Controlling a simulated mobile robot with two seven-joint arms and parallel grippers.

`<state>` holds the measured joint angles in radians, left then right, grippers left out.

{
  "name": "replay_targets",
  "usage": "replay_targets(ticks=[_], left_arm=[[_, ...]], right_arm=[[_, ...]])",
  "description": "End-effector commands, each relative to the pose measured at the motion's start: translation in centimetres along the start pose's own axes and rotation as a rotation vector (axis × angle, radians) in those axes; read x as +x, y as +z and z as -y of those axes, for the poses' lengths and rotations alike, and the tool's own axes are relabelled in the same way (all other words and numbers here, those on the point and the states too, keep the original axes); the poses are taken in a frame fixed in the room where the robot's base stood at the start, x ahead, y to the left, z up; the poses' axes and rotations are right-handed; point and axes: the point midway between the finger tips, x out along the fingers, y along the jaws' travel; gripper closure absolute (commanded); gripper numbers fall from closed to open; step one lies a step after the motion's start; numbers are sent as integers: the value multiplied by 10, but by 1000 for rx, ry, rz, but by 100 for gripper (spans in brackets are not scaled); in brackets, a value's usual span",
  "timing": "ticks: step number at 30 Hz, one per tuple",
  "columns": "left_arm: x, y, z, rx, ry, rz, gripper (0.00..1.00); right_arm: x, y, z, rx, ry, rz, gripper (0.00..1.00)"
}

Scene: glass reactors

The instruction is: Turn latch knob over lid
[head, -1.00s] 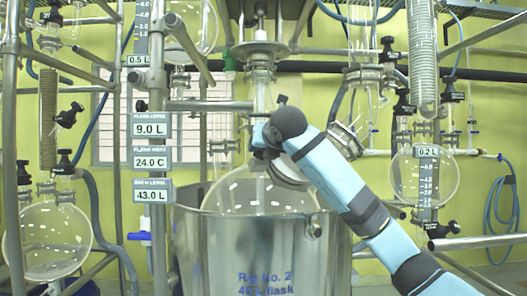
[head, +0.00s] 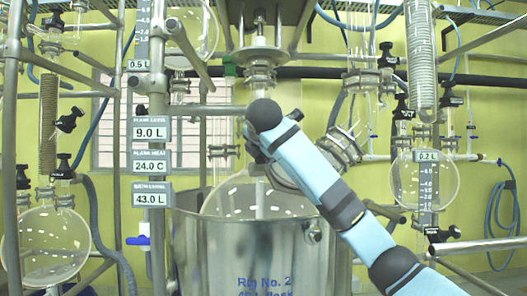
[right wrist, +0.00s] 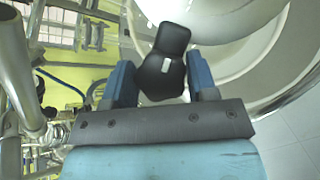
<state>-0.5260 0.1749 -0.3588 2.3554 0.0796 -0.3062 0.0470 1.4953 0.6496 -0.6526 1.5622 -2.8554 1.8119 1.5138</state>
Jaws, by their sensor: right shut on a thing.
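A black latch knob (right wrist: 166,62) stands between the two blue fingers of my right gripper (right wrist: 161,80) in the right wrist view. The gripper is shut on it. Beside and behind the knob is a large pale curved rim (right wrist: 240,62), only partly in frame; I cannot tell whether it is the lid. In the head view my right arm comes in from the right and reaches in front of the round glass flask (head: 228,200). The arm hides the right gripper and the knob there. My left gripper is in neither view.
The flask sits in a steel pot (head: 215,250) marked Rig No. 2. A metal post with display plates (head: 153,128) stands close on its left. Glassware, such as a round flask (head: 45,245), and metal rods (head: 207,107) crowd both sides.

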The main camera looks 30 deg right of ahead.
Motion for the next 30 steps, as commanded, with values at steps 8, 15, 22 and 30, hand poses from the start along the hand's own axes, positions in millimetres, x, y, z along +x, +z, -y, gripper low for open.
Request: replay_targets(ticks=[8, 15, 22, 30], left_arm=[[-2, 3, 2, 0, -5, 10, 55], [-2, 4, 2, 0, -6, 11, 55], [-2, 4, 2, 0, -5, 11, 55], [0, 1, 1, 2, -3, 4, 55]], right_arm=[[0, -1, 0, 79, -37, -2, 71], [0, -1, 0, 96, -44, -3, 71], [0, -1, 0, 96, -44, -3, 71], [0, -1, 0, 96, -43, -2, 22]])
